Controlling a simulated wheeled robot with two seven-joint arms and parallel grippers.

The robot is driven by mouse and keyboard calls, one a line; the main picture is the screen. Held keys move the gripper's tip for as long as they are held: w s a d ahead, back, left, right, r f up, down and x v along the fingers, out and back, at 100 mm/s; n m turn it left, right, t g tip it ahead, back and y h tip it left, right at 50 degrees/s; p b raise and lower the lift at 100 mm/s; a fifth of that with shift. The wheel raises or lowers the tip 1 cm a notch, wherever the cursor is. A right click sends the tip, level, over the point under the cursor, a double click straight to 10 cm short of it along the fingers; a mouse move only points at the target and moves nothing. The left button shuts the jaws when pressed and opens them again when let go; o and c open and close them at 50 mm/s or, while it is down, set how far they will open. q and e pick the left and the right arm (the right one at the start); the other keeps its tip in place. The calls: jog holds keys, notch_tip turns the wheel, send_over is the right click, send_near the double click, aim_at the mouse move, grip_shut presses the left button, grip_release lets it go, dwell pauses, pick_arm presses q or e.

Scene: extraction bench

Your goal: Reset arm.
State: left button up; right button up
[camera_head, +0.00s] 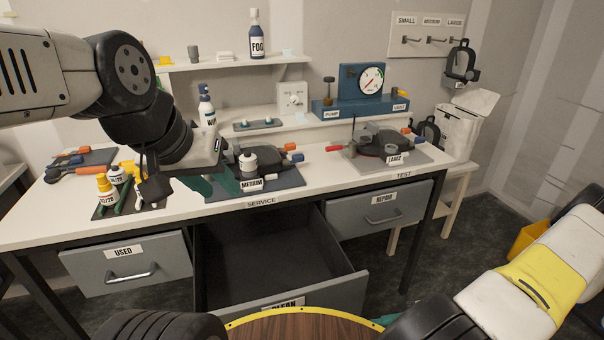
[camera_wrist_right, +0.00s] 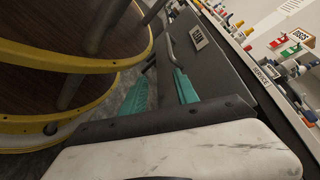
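My left gripper (camera_head: 185,190) hangs over the bench between the bottle tray and the MEDIUM unit in the head view. Its teal finger and dark finger mount show apart, with nothing seen between them. My right gripper (camera_wrist_right: 163,85) has its two teal fingers apart and empty in the right wrist view. It is close to the front of the CLEAN drawer (camera_head: 290,300), near the drawer's handle (camera_wrist_right: 171,48); I cannot tell whether they touch. The drawer stands open and its visible inside is empty. In the head view the right gripper is mostly hidden at the bottom edge.
The white bench (camera_head: 300,190) carries a MEDIUM unit (camera_head: 262,168), a LARGE unit (camera_head: 385,148) and a bottle tray (camera_head: 150,205). The USED drawer (camera_head: 125,265) and REPAIR drawer (camera_head: 380,212) are shut. A round wooden top with yellow rim (camera_head: 300,325) is close in front.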

jog(key=w+d+r+n+g+h, duration=0.15)
jog(key=w+r+h, duration=0.3)
jog(key=r, duration=0.55)
jog(key=w+d+r+n+g+h, duration=0.1)
jog(key=w+r+n+h, duration=0.3)
jog(key=r, duration=0.6)
jog(key=s+a+r+t+h, duration=0.2)
jog(key=s+a+r+t, duration=0.1)
jog(key=r, duration=0.8)
jog(key=s+a+r+n+t+h, duration=0.1)
jog(key=s+a+r+t, duration=0.3)
jog(key=r, duration=0.8)
jog(key=shift+a+r+t+h, duration=0.2)
jog(key=shift+a+t+h, duration=0.45)
jog(key=shift+t+h, duration=0.15)
